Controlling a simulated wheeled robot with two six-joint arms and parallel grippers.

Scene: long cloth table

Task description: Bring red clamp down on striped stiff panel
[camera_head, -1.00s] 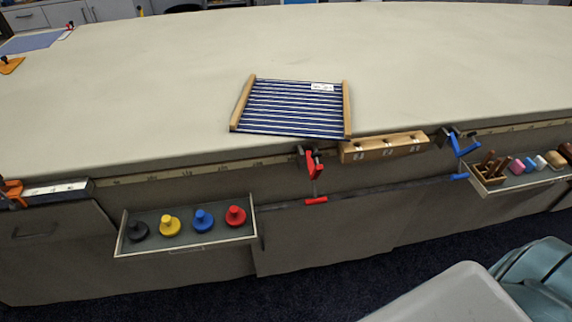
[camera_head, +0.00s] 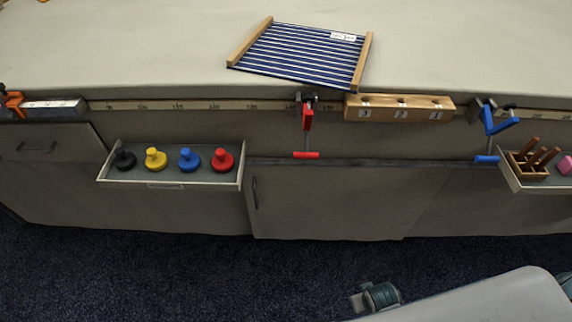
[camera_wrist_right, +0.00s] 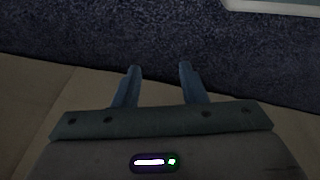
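The striped stiff panel (camera_head: 304,52) is navy with white lines, has wooden strips on its left and right sides and a white label near its top right. It lies flat on the cloth table, its front right corner near the front edge. The red clamp (camera_head: 307,120) hangs on the front edge rail, below and in front of the panel, with its red bar handle low. In the right wrist view my right gripper (camera_wrist_right: 158,72) shows two separated fingers with nothing between them, over dark carpet. My left gripper is in no view.
An orange clamp (camera_head: 12,102) and a blue clamp (camera_head: 492,125) sit on the same rail. A numbered wooden block (camera_head: 399,107) is fixed right of the red clamp. An open drawer (camera_head: 170,182) holds knobbed weights; another tray (camera_head: 520,182) is at right.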

